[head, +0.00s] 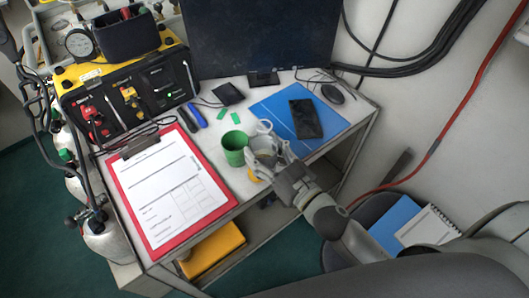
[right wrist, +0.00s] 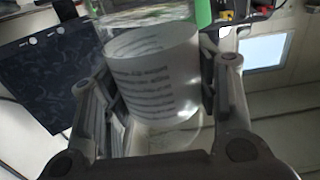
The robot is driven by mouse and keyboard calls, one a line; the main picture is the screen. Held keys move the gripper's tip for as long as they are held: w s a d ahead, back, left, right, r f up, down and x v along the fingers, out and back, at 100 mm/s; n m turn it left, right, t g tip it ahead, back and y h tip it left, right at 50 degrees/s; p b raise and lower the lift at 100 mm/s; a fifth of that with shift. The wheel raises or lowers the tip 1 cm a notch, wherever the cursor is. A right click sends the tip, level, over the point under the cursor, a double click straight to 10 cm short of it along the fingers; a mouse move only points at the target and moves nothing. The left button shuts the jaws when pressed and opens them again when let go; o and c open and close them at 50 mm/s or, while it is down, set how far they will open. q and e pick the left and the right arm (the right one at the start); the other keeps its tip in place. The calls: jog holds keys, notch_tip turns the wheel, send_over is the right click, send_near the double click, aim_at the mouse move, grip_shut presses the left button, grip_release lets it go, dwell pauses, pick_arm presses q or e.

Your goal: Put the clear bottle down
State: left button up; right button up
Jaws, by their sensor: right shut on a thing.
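The clear bottle (right wrist: 150,75) shows large in the right wrist view, with a white label of printed text around it. My right gripper (right wrist: 160,110) has its fingers on both sides of the bottle and is shut on it. In the head view my right gripper (head: 272,160) is over the front edge of the white table (head: 215,145), just right of a green cup (head: 235,148). The bottle is mostly hidden there by the fingers. I cannot tell whether its base touches the table. My left gripper is not in view.
A red clipboard (head: 170,190) with a form covers the table's left front. A blue folder (head: 285,118) with a black phone (head: 305,118) lies at right. A monitor (head: 262,35) stands behind. A yellow-black case panel (head: 130,95) is at left. Bare table shows between clipboard and folder.

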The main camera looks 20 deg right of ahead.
jog(key=shift+f, duration=0.1)
jog(key=o, duration=1.1)
jog(key=shift+o, duration=0.2)
